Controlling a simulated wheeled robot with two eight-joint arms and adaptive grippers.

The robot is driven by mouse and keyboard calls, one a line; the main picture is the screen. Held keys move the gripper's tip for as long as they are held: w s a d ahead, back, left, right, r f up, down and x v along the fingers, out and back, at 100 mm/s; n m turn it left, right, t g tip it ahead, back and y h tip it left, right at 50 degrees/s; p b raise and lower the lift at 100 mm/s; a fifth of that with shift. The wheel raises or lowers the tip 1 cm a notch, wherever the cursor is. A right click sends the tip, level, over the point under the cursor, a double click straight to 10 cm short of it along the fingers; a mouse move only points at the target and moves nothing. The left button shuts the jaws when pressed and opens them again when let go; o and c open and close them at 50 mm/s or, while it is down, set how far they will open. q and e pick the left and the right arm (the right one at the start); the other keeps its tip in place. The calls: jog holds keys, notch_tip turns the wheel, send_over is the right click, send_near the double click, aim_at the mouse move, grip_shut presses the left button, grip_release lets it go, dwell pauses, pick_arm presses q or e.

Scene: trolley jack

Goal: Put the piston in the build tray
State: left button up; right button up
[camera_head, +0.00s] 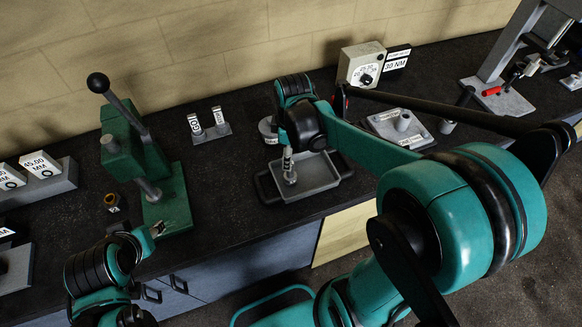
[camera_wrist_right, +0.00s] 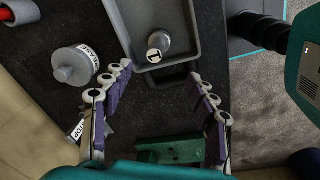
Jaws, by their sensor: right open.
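The build tray (camera_head: 328,178) is grey and shallow, near the bench's front edge; it also shows at the top of the right wrist view (camera_wrist_right: 203,45). The grey metal piston (camera_head: 290,178) is inside the tray near its left end and looks upright. Its round labelled end (camera_wrist_right: 155,55) shows in the right wrist view. My right gripper (camera_wrist_right: 160,73) is open and empty above the tray's left end, its fingers apart from the piston. In the head view its arm hides part of the tray. My left gripper (camera_head: 157,229) is beside the green press; its opening is unclear.
The green lever press (camera_head: 150,165) stands left of the tray, with GO gauge blocks (camera_head: 208,127) between. A round grey knobbed piece (camera_wrist_right: 75,65) lies behind the tray. A dial box (camera_head: 361,65) stands at the back. Dark bench between press and tray is mostly clear.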

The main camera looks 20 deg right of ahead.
jog(key=s+a+r+m+t, duration=0.4)
jog(key=s+r+m+t, duration=0.1)
jog(key=s+m, duration=0.5)
jog(key=shift+r+m+t, duration=0.15)
jog(key=shift+m+t, duration=0.35)
jog(key=shift+m, duration=0.2)
